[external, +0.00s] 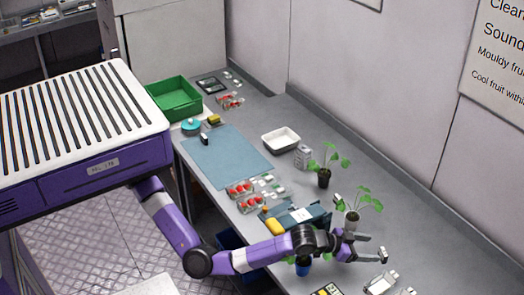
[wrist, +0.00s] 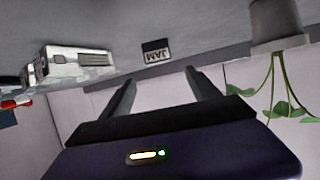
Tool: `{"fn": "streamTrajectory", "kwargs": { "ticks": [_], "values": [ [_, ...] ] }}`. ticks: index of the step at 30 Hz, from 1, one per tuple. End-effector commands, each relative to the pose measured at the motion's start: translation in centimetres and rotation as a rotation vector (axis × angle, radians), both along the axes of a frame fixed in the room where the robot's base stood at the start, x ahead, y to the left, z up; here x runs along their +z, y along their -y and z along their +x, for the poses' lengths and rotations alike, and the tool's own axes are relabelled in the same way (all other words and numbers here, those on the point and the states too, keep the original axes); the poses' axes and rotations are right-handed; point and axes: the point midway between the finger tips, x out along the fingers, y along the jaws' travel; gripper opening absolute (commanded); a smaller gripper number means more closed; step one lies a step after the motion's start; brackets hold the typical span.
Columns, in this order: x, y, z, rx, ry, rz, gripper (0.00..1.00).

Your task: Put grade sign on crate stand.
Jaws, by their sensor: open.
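A small dark and white sign reading JAM (wrist: 156,51) appears upside down in the wrist view, just beyond my fingertips and roughly in line with the gap between them. It lies or leans on the grey counter; I cannot tell which. My gripper (external: 369,245) is open and empty, low over the counter at the right; its two fingers also show in the wrist view (wrist: 160,80). A white object with a grey slotted plate (wrist: 80,62) is at left in the wrist view. I cannot tell which thing is the crate stand.
Potted plants (external: 351,221) stand close behind my gripper, one also in the wrist view (wrist: 278,28). White items (external: 381,283) lie in front. A blue mat (external: 225,157), green crate (external: 174,98), white tray (external: 281,142) and red berry punnets (external: 242,189) are further along.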

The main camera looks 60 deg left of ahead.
Motion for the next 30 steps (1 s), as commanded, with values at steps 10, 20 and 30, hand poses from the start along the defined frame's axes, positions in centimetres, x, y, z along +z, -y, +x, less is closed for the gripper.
{"fn": "streamTrajectory", "kwargs": {
  "ticks": [10, 20, 30],
  "values": [
    [-2.4, 0.8, 2.1, 0.001, -0.003, -0.002, 0.71],
    [-3.3, 1.8, 4.3, 0.000, -0.001, 0.000, 0.71],
    [-3.3, 1.8, 4.3, 0.000, 0.000, 0.000, 0.47]
  ]
}}
